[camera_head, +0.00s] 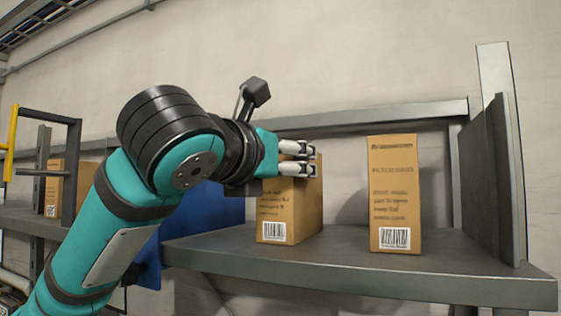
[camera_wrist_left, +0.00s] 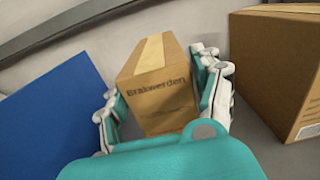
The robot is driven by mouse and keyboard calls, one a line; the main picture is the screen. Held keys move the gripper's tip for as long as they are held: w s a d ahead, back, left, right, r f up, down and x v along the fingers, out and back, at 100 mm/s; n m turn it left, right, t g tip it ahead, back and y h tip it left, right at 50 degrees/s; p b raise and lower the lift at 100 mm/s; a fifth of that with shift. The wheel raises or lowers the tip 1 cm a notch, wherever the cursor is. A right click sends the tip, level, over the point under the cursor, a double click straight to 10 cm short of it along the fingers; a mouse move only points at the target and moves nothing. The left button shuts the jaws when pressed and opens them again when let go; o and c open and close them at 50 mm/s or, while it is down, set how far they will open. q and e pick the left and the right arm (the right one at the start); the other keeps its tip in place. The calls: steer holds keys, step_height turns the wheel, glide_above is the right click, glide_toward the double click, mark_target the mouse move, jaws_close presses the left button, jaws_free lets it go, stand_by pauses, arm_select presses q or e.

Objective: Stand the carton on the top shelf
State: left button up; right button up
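A brown carton (camera_head: 285,212) stands upright on the grey shelf board (camera_head: 360,250), slightly turned, with a barcode low on its front. My left gripper (camera_head: 298,160) reaches in from the left at its upper part, fingers overlapping its top. In the left wrist view the carton (camera_wrist_left: 160,85) is between the fingers of the left gripper (camera_wrist_left: 160,95). The right fingers lie close along its side; the left fingers are by its lower left edge. Firm contact on both sides cannot be made out. My right gripper is not in view.
A taller carton (camera_head: 394,195) stands to the right on the same board, with a gap between. A grey upright panel (camera_head: 500,170) closes the right end. A blue panel (camera_head: 215,208) is behind my arm. Another carton (camera_head: 68,188) stands at far left.

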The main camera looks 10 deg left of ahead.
arm_select(q)
steer(key=shift+o, duration=0.7)
steer(key=s+a+b, duration=0.2)
steer(key=s+b, duration=0.4)
steer(key=s, duration=0.6)
steer(key=shift+a+r, duration=0.15)
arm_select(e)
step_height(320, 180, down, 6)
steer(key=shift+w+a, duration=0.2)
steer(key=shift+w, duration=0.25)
